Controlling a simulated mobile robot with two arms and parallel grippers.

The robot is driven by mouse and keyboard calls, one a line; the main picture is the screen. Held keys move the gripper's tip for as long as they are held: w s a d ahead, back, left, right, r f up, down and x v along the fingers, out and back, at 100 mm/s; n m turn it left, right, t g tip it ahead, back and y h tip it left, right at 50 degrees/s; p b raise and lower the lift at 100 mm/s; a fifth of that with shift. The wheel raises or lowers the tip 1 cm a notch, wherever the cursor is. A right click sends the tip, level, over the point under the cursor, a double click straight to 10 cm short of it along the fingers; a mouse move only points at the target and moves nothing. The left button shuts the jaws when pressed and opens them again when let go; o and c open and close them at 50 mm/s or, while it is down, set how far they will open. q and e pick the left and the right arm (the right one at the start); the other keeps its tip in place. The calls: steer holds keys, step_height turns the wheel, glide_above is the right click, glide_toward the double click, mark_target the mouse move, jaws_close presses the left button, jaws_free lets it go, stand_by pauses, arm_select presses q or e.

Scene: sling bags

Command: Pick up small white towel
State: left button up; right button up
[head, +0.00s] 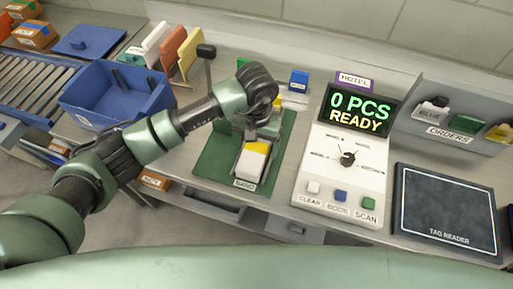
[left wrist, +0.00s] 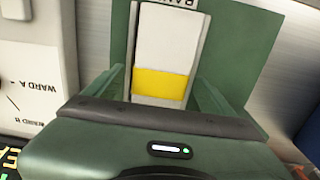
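A white flat piece with a yellow band (head: 252,164), which looks like the small white towel, lies in a narrow holder on the green mat (head: 213,155). A label at its near end seems to read "BAND". It also shows in the left wrist view as a white piece with a yellow band (left wrist: 172,42). My left gripper (head: 258,138) is over its far part, pointing down. In the left wrist view, the two green fingers of the left gripper (left wrist: 160,80) stand apart, one on each side of the piece. Contact cannot be told. My right gripper is not in view.
A control console (head: 347,160) with a lit "0 PCS READY" display stands right of the mat. A dark tag reader pad (head: 447,208) and an orders rack (head: 450,95) are farther right. A blue bin (head: 95,112) and roller conveyor (head: 28,80) are at left.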

arm_select(q)
steer(key=shift+r, duration=0.1)
steer(key=c, duration=1.6)
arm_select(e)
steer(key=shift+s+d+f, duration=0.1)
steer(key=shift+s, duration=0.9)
